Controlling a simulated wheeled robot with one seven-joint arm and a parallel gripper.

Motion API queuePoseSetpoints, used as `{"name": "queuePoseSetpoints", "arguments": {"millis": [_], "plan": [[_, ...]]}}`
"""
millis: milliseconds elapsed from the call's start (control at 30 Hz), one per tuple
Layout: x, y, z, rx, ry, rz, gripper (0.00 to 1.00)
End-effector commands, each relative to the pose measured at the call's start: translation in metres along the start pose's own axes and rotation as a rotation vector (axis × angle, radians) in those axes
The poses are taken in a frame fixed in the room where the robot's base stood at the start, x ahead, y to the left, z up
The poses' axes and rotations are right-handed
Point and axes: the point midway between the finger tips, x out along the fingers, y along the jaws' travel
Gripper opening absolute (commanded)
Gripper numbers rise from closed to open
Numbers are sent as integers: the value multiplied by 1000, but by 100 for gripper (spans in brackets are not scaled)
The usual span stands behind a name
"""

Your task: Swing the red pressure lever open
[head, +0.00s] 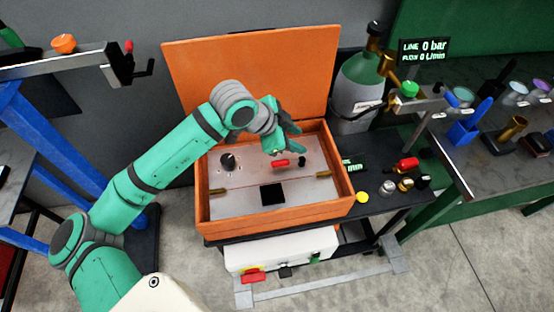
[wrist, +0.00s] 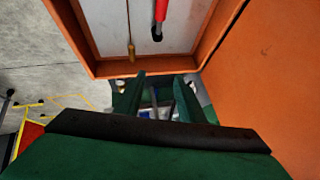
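The red lever (head: 281,163) lies over the light grey panel inside an orange open-lidded box (head: 275,219). In the wrist view the red lever (wrist: 160,10) is at the top, cut off by the frame, with a dark end. My gripper (head: 286,139) is just above the lever in the head view, over the back right of the box. In the wrist view my gripper (wrist: 163,88) has its fingers apart, with nothing held between them. The lever is beyond the fingertips, and no contact shows.
The orange lid (head: 255,70) stands raised behind the box. The panel also has a dark knob (head: 228,161) and a black square opening (head: 272,194). A gas cylinder (head: 362,85) stands at the right. A display (head: 424,50) reads 0 bar. Small coloured parts lie on the dark bench.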

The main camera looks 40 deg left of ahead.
Motion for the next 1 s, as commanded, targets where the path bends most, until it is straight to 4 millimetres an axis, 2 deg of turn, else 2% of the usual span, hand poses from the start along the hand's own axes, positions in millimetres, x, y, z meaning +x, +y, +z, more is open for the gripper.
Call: {"name": "queuePoseSetpoints", "arguments": {"millis": [33,133,233,367,467,800,1000], "plan": [[-10,-2,23,-5,-61,9,36],[-22,1,56,-16,-146,34,36],[-31,3,75,-26,-195,51,36],[-32,5,86,-31,-220,62,36],[-23,6,88,-31,-220,63,36],[34,9,99,-31,-219,63,36],[59,10,105,-31,-218,61,36]]}}
